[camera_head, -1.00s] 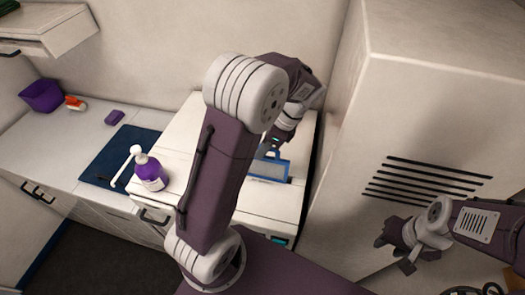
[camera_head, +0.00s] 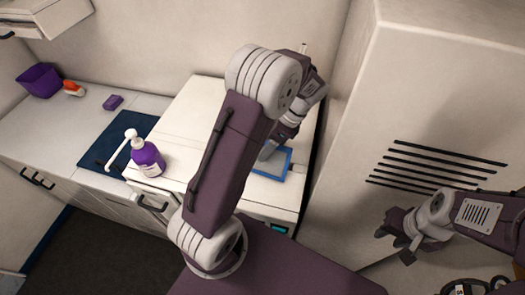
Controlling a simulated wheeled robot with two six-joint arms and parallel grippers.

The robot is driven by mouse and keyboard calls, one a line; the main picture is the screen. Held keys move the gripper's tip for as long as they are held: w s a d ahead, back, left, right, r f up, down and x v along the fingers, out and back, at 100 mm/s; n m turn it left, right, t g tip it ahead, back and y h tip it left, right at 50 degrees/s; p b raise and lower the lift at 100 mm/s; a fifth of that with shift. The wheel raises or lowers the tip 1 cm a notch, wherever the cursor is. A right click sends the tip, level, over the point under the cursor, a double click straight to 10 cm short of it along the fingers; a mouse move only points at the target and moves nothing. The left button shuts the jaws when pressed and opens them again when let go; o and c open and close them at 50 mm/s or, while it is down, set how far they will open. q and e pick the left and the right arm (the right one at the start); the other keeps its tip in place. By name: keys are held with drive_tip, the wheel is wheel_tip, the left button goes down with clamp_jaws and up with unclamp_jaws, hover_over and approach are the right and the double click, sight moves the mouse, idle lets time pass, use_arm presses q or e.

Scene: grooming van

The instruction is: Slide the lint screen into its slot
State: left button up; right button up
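The lint screen (camera_head: 289,166) is a small panel with a blue frame, at the right part of the white machine's top (camera_head: 187,117). My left arm rises across the middle of the view and hides part of the screen. My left gripper (camera_head: 269,151) points down at the screen's near-left side and appears shut on its frame; its fingertips are mostly hidden. I cannot make out the slot behind the arm. My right gripper (camera_head: 393,246) is empty and looks open, low at the right in front of the vented cabinet.
A tall white cabinet (camera_head: 430,105) closes off the right.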

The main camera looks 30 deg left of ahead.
use_arm(q)
drive_tip(key=shift+o, duration=1.3)
drive_tip(key=shift+w+a+f, duration=0.1)
drive_tip(key=shift+w+f, duration=0.3)
drive_tip(key=shift+w, duration=0.25)
drive_tip(key=shift+w+a, duration=0.1)
drive_tip(key=shift+a, duration=0.15)
drive_tip(key=s, duration=0.1)
drive_tip(key=s+r, duration=0.1)
drive_tip(key=s, duration=0.1)
drive_tip(key=shift+s+a+r, duration=0.3)
drive_tip(key=shift+s+a, duration=0.1)
drive_tip(key=w+r, duration=0.1)
drive_tip(key=w+d+r, duration=0.2)
drive_tip(key=r, duration=0.2)
drive_tip(key=s+r, duration=0.1)
drive_tip(key=r, duration=0.1)
drive_tip(key=d+r, duration=0.1)
drive_tip(key=shift+s+r, duration=0.2)
drive_tip(key=shift+s, duration=0.05)
drive_tip(key=shift+w+f, duration=0.15)
drive_tip(key=shift+w, duration=0.35)
drive_tip(key=shift+s, duration=0.3)
use_arm(e)
drive_tip(key=shift+w+a+f, duration=0.25)
drive_tip(key=shift+a+f, duration=0.1)
drive_tip(key=shift+a, duration=0.25)
